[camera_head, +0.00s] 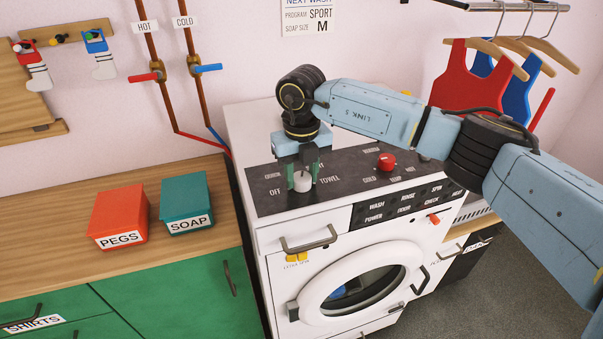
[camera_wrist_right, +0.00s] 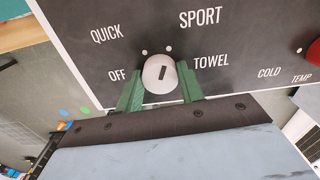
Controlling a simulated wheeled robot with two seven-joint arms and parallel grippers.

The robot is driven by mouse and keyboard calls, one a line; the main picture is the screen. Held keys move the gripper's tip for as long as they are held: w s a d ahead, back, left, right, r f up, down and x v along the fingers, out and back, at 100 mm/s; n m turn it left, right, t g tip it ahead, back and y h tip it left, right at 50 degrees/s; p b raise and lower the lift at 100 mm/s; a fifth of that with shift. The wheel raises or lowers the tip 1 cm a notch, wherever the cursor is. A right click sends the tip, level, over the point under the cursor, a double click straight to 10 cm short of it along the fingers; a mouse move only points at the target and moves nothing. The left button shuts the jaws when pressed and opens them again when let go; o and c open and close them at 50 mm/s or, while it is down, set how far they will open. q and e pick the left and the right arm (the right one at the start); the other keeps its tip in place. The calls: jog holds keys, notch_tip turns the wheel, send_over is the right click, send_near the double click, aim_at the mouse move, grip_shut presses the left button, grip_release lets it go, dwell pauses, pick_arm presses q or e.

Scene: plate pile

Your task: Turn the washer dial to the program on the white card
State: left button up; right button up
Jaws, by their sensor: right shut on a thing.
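The white card (camera_head: 307,17) on the wall reads program SPORT, soap size M; its top is cut off. The white washer dial (camera_head: 302,181) sits on the dark panel (camera_head: 345,168) of the washer. In the right wrist view the dial (camera_wrist_right: 160,74) has a short dark mark, nearly upright; which end points is unclear. OFF, QUICK, SPORT and TOWEL surround it, with SPORT (camera_wrist_right: 201,18) up and right. My right gripper (camera_head: 300,180) is shut on the dial from above, with green fingers (camera_wrist_right: 161,88) on both sides. My left gripper is out of view.
A red temperature knob (camera_head: 386,161) lies right of the dial on the panel. The red PEGS box (camera_head: 118,216) and green SOAP box (camera_head: 186,202) stand on the wooden counter (camera_head: 60,245) at left. Red and blue shirts hang at upper right.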

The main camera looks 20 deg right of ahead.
aim_at(302, 177)
jog(key=shift+m, duration=0.6)
jog(key=o, duration=1)
notch_tip(302, 177, up, 14)
jog(key=shift+f+b, duration=0.25)
jog(key=shift+b, duration=0.35)
